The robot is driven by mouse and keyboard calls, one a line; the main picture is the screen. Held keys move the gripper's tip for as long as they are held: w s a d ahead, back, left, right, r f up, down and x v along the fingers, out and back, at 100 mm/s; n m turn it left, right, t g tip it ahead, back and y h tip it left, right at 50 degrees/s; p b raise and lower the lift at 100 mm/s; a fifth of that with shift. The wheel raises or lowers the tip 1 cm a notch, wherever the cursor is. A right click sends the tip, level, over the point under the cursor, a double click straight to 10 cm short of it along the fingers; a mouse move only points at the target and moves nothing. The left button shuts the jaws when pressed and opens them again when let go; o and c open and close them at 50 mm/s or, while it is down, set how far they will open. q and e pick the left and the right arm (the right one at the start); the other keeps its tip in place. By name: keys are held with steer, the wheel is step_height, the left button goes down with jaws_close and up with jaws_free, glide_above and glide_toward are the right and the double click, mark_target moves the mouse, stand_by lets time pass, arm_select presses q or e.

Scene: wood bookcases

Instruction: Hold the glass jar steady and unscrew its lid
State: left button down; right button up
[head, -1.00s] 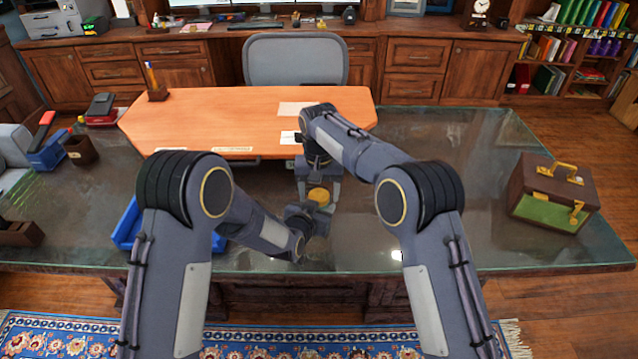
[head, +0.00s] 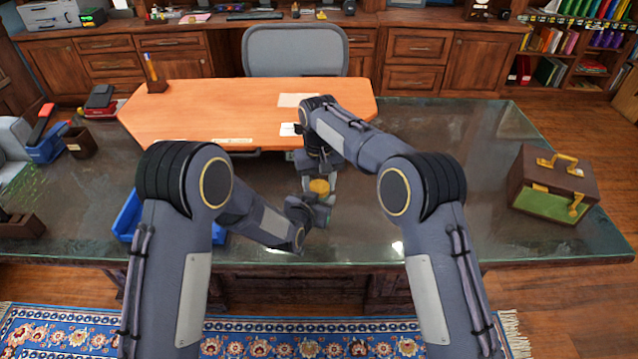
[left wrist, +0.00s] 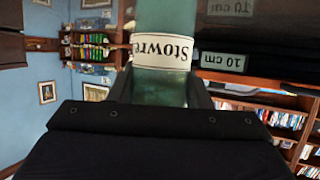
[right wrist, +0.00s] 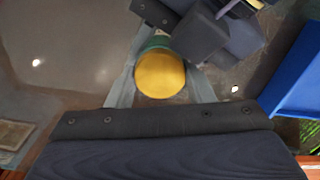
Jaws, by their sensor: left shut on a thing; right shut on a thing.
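The glass jar (left wrist: 160,92) is greenish, with a white label reading "Stowre", in the left wrist view. My left gripper (left wrist: 162,80) is shut on its body, one finger on each side. The round yellow lid (right wrist: 160,75) sits on top of the jar in the right wrist view. My right gripper (right wrist: 160,82) is shut on the lid from above, a finger on either side. In the head view the lid (head: 319,186) shows between the right fingers, and the left gripper hides most of the jar. I cannot tell how loose the lid is.
The jar is over the dark glass-topped desk (head: 440,200). A blue tray (head: 127,217) lies left of the grippers. A brown and green case (head: 552,190) stands at the right. An orange desk board (head: 230,110) lies behind. The glass between jar and case is clear.

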mark_target(319, 186)
steer(key=shift+r, duration=0.2)
stand_by(0.5)
steer(key=shift+r, duration=0.95)
steer(key=shift+r, duration=2)
arm_select(q)
steer(key=c, duration=0.7)
jaws_free()
steer(key=shift+o, duration=0.2)
steer(key=shift+s, duration=0.1)
